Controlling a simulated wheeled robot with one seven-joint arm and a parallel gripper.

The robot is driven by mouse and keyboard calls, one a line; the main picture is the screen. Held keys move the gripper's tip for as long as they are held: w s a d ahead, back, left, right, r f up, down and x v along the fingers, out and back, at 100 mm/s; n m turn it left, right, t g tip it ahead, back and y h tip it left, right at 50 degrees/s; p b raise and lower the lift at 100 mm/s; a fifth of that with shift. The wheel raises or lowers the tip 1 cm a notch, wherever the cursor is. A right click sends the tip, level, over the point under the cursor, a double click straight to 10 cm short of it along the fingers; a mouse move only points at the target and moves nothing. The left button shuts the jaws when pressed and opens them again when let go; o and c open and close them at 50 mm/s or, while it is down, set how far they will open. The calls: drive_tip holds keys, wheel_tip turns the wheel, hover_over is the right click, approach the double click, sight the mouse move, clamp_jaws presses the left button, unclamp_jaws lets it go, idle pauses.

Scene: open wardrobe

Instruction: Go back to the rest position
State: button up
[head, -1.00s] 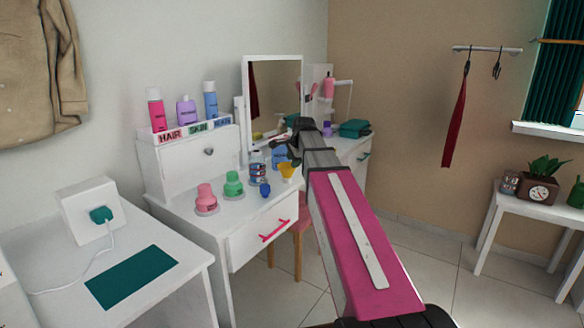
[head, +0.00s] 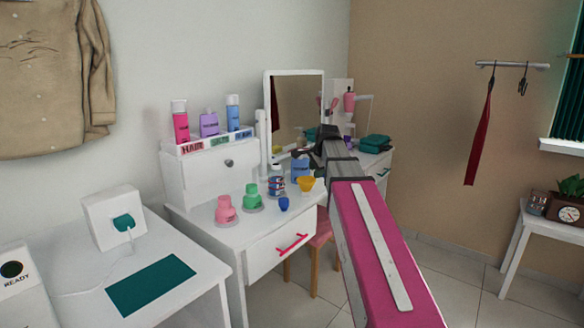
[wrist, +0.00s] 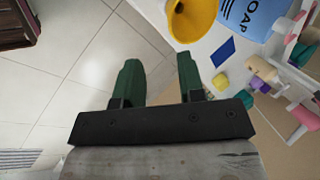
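My gripper (wrist: 157,78) shows in the wrist view with its two green fingers spread apart and nothing between them. Floor tiles lie beyond the fingers. In the head view my arm reaches out toward the right side of the white dressing table (head: 222,238), and the dark gripper end (head: 318,142) is in front of the mirror's right edge. A yellow funnel-like cup (head: 306,184) stands close to it on the tabletop and also shows in the wrist view (wrist: 192,18), beside a blue soap bottle (wrist: 247,20). The fingers look clear of both.
A mirror (head: 296,72) rises behind. A white side table (head: 203,272) is at lower left. A pink stool (head: 318,234) stands below. Tiled floor at right is open.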

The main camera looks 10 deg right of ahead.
drive_tip(key=s+a+f+n+g, duration=0.1)
drive_tip(key=s+f+n+g, duration=0.1)
drive_tip(key=s+f+n, duration=0.5)
drive_tip(key=s+a+f+n+g+h, duration=0.1)
drive_tip(key=s+f+n+g, duration=0.2)
drive_tip(key=s+f, duration=1.4)
wheel_tip(320, 180, down, 11)
drive_tip(key=n, duration=0.4)
drive_tip(key=shift+s, duration=0.4)
